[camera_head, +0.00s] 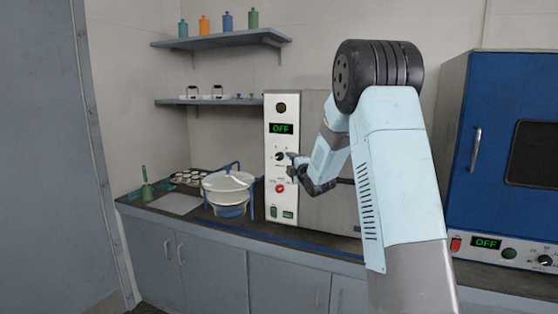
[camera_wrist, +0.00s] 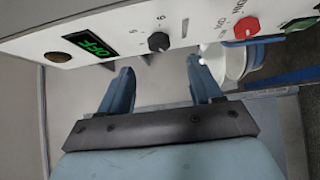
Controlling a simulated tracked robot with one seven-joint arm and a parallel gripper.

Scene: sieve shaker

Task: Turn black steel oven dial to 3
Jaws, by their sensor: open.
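The black dial (camera_head: 280,157) is on the light front panel of the steel-grey oven (camera_head: 318,207), below a green display (camera_head: 281,129) reading OFF. In the wrist view the dial (camera_wrist: 159,42) is a round black knob with small marks around it; its exact setting is too small to read. My gripper (camera_head: 291,163) is just in front of the panel beside the dial. In the wrist view my gripper (camera_wrist: 160,66) is open and empty, its two blue fingers pointing at the panel. The dial lies beyond and between the fingertips, apart from them.
A red knob (camera_head: 280,188) and switches (camera_head: 281,212) are lower on the same panel. A sieve shaker (camera_head: 229,190) with a blue frame stands just left of the oven. A blue oven (camera_head: 507,150) with its own dial (camera_head: 545,260) is at the right. Shelves hang at back left.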

